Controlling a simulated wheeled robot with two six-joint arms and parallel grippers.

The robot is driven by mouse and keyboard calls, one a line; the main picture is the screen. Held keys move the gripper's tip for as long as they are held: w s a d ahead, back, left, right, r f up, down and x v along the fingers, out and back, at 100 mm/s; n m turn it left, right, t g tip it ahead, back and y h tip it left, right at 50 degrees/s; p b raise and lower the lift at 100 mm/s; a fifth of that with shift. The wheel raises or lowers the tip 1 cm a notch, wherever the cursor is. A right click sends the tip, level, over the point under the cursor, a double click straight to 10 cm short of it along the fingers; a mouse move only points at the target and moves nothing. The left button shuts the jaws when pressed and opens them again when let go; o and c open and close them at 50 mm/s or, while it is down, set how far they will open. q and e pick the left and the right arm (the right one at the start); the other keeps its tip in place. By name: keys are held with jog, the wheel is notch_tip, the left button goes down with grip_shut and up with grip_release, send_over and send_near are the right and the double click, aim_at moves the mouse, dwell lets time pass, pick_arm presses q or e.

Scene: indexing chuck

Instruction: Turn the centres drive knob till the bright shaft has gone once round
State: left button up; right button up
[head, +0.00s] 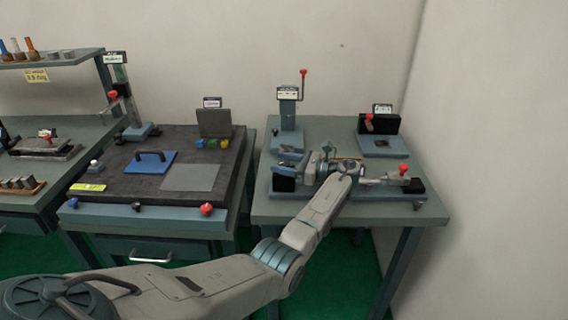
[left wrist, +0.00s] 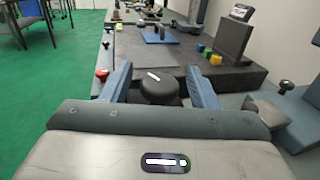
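The centres drive knob (left wrist: 160,90) is black and round with a white line on its top, in the left wrist view. My left gripper (left wrist: 160,84) has one blue-grey finger on each side of it, with what looks like a narrow gap at each side. My right gripper is not in view.
A red-tipped lever (head: 403,170) stands at the fixture's right end. Behind are a post with a red-topped rod (head: 289,108) and a block station (head: 380,140). The dark bench to the left holds a blue plate with a handle (head: 150,163). The wall is close on the right.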

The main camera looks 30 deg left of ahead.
pick_arm(q)
jog(key=b+v, duration=0.4)
jog(key=v, duration=0.6)
jog(key=shift+f, duration=0.1)
jog(key=shift+w+d, duration=0.1)
jog(key=shift+d, duration=0.3)
